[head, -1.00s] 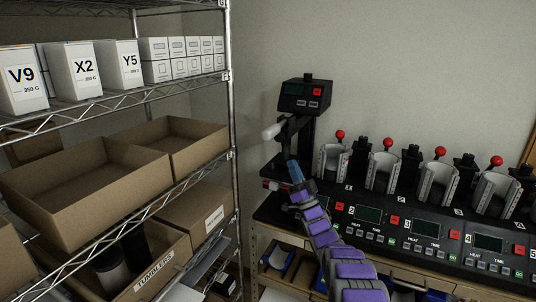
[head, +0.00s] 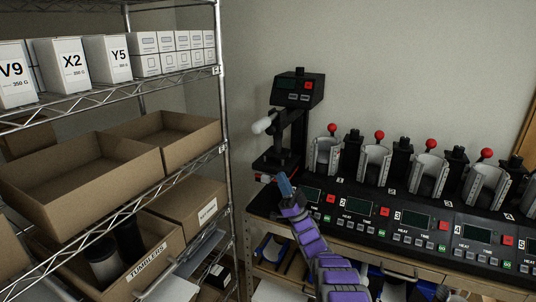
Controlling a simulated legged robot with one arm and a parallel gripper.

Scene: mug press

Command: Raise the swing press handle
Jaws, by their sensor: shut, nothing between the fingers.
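The swing press (head: 290,120) is a black machine at the left end of the bench, with a display head on top. A pale cylindrical handle grip (head: 264,125) sticks out on its left side, below the head. My gripper (head: 284,181), with blue fingers, is shut and empty. It is in front of the press's lower part, below and right of the pale grip and apart from it. It hides part of the press base.
A row of mug presses (head: 375,163) with red-knobbed levers and control panels stands to the right. A wire shelf (head: 226,160) with cardboard trays (head: 80,180) and white boxes (head: 73,62) fills the left. Bare wall lies behind the press.

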